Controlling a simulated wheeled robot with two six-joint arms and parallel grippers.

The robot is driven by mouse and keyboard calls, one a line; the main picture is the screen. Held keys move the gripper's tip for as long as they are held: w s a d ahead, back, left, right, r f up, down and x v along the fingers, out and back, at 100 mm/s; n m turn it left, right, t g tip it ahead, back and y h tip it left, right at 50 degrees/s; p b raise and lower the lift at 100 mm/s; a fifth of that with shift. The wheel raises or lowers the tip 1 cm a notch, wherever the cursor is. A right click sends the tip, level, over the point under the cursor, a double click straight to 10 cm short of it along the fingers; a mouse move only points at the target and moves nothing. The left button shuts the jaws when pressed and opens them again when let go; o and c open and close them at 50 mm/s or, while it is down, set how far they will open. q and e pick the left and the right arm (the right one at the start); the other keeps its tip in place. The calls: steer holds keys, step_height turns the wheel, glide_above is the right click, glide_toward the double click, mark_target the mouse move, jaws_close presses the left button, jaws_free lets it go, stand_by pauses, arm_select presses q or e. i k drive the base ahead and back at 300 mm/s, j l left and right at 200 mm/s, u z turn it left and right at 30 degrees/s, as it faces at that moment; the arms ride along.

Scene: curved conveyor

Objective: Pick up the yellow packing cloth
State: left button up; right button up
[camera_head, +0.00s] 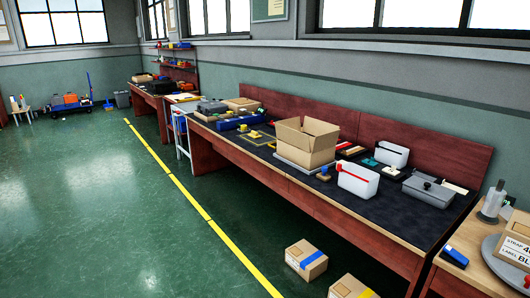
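No item is clearly recognisable as a yellow packing cloth. A small yellow item (254,134) lies on the dark top of the long workbench (330,203), left of the open cardboard box; it is too small to tell whether it is cloth. Neither of my grippers is in view.
Two closed cartons, one with blue tape (306,260), sit on the floor in front. The green floor (100,200) at left is clear.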

mark_target(254, 135)
steer(key=i, duration=2.1)
steer(key=i+z, duration=0.15)
steer(key=i, duration=0.35)
steer(key=i+j+z, duration=0.15)
steer(key=i, duration=0.35)
